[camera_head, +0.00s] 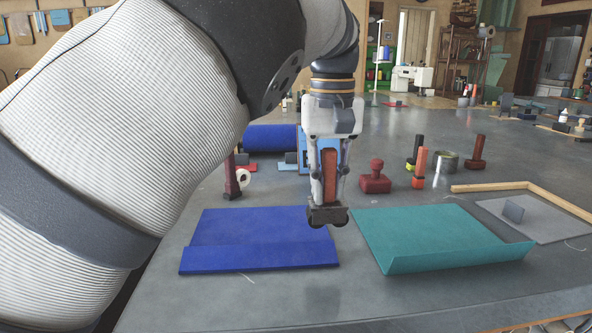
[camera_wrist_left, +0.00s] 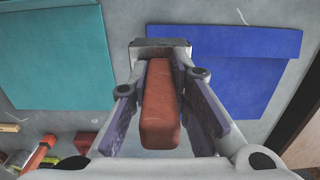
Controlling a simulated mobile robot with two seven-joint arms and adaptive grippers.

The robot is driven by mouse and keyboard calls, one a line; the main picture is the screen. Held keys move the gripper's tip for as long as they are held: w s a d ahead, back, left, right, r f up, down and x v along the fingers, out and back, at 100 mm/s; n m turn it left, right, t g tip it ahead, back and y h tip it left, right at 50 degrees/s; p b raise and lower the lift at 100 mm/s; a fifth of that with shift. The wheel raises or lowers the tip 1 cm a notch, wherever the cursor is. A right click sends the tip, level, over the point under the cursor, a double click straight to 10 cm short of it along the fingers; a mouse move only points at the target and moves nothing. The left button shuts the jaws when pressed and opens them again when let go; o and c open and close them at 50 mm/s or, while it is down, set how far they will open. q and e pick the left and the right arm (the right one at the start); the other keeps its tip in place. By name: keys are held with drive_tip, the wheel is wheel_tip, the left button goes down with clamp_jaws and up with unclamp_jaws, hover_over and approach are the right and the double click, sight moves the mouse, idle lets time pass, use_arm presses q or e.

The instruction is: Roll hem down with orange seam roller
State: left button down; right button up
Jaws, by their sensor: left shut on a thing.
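My left gripper (camera_head: 329,185) is shut on the handle of a rust-orange seam roller (camera_head: 330,172), held upright with its dark roller head down. The held handle also shows between the fingers in the left wrist view (camera_wrist_left: 160,108). The roller head is by the right edge of the blue canvas (camera_head: 250,225), near the gap to the teal canvas; whether it touches anything is unclear. The blue canvas has a strip folded along its near edge, lying nearly flat. The teal canvas (camera_head: 430,232) has a near-edge flap (camera_head: 460,259) that slants upward. My right gripper is out of view.
A dark red stamp-like block (camera_head: 376,180), a bright orange-handled tool (camera_head: 420,165) and a tin (camera_head: 447,162) stand behind the teal canvas. A wooden square (camera_head: 500,186) lies at right. A blue roll (camera_head: 270,138) lies behind. The near table strip is clear.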

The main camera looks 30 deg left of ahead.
use_arm(q)
drive_tip(key=s+a+f+p, duration=0.1)
drive_tip(key=s+a, duration=0.3)
drive_tip(key=a, duration=0.2)
drive_tip(key=s+a+f, duration=0.1)
drive_tip(key=s+a, duration=0.3)
drive_tip(key=a, duration=0.3)
drive_tip(key=s+a+f+p, duration=0.1)
drive_tip(key=s+a, duration=0.3)
drive_tip(key=a, duration=0.3)
drive_tip(key=shift+a+f+p, duration=0.2)
drive_tip(key=shift+f+p, duration=0.15)
drive_tip(key=shift+f, duration=0.65)
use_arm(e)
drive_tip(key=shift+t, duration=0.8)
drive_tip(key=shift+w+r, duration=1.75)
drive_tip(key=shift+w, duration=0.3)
use_arm(q)
drive_tip(key=shift+f, duration=1.05)
drive_tip(key=shift+w+d, duration=0.4)
drive_tip(key=shift+d, duration=0.25)
drive_tip(key=shift+w+d, duration=0.4)
drive_tip(key=shift+d, duration=0.25)
drive_tip(key=shift+d+f, duration=0.1)
drive_tip(key=shift+d, duration=0.05)
drive_tip(key=shift+w+d, duration=0.4)
drive_tip(key=shift+d, duration=0.2)
drive_tip(key=shift+w+d, duration=0.35)
drive_tip(key=shift+d, duration=0.25)
